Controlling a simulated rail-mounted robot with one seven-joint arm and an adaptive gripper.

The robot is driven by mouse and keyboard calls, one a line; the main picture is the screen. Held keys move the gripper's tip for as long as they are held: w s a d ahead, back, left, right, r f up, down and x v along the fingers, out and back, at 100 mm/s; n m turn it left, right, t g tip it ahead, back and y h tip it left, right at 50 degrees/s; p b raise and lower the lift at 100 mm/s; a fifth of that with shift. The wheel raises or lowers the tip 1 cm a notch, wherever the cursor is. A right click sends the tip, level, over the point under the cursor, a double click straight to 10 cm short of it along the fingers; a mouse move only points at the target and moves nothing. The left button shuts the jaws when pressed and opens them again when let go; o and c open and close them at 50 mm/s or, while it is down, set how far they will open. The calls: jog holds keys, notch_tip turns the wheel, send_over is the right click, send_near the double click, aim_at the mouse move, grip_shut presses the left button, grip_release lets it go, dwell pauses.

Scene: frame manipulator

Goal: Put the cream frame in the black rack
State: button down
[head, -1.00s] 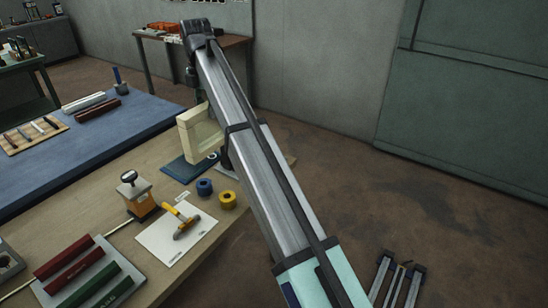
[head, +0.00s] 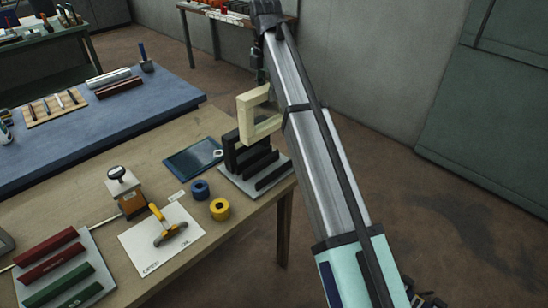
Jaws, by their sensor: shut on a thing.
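The cream frame (head: 262,131) is a thick, angular piece held in the air above the right end of the wooden table. My gripper (head: 264,88) is shut on its upper part; the fingers are small and partly hidden by my arm. The black rack (head: 261,164) stands below the frame, with several dark upright bars on a grey base plate (head: 229,177). The lower edge of the frame overlaps the top of the rack in the picture; I cannot tell whether they touch.
A dark blue tray (head: 190,160), a blue roll (head: 200,190) and a yellow roll (head: 220,210) lie left of the rack. A white sheet with a yellow-handled tool (head: 165,230) and a stamp-like tool (head: 127,195) are further left. A blue-topped table (head: 130,120) stands behind.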

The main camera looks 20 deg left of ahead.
aim_at(267, 124)
notch_tip(267, 124, down, 19)
jog(key=p, duration=0.3)
jog(key=shift+f+p, duration=0.15)
jog(key=shift+p, duration=0.15)
jog(key=shift+s+f, duration=0.1)
jog(key=shift+f, duration=0.05)
jog(key=c, duration=0.7)
grip_release()
jog(key=shift+o, duration=0.2)
notch_tip(267, 124, up, 12)
jog(key=shift+r+b, duration=0.15)
jog(key=shift+b, duration=1)
jog(key=shift+r, duration=0.1)
